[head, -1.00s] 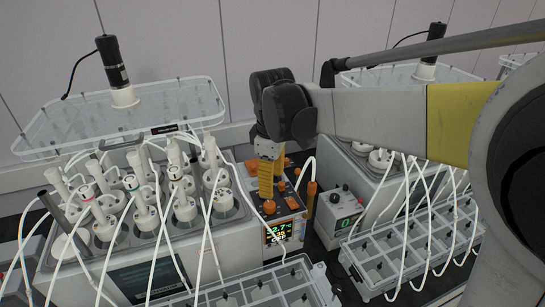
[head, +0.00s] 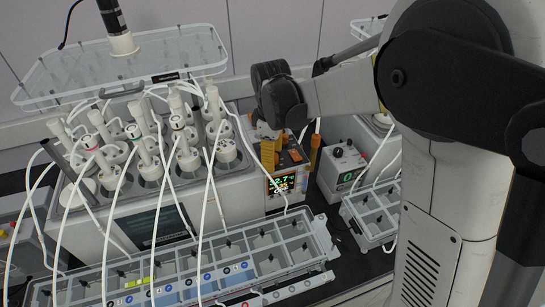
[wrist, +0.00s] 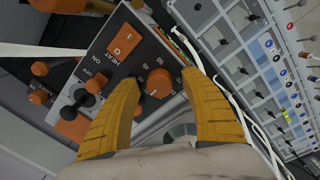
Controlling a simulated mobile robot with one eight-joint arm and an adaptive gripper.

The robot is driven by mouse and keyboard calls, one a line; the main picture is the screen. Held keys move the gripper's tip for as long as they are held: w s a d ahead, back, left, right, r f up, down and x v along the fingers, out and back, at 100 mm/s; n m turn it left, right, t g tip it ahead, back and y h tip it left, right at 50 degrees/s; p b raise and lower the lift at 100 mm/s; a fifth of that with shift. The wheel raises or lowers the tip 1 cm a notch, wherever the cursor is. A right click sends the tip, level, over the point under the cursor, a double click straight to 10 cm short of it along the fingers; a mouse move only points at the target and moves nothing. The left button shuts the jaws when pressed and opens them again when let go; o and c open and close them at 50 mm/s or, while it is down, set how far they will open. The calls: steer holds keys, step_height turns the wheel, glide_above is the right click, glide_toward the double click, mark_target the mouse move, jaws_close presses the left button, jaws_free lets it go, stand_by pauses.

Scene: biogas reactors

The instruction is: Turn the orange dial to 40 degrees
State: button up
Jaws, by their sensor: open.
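The orange dial (wrist: 160,83) is a round knob on the dark panel of a small heater unit, with white number marks around it. My gripper (wrist: 159,77) is open in the wrist view, its two orange-yellow fingers on either side of the dial. I cannot tell whether either finger touches it. In the head view my gripper (head: 267,152) points down over the heater unit (head: 291,178), and the dial cannot be made out there. The dial's exact angle is too small to read.
An orange heat switch (wrist: 123,40) and a black toggle (wrist: 80,99) sit beside the dial. Reactor bottles with white tubes (head: 150,160) stand left of the unit. A partitioned clear tray (head: 318,238) lies in front.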

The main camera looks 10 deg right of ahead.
jaws_close()
steer(key=shift+m, duration=0.4)
steer(key=m, duration=0.3)
steer(key=shift+m+b, duration=0.4)
steer(key=shift+m, duration=2.1)
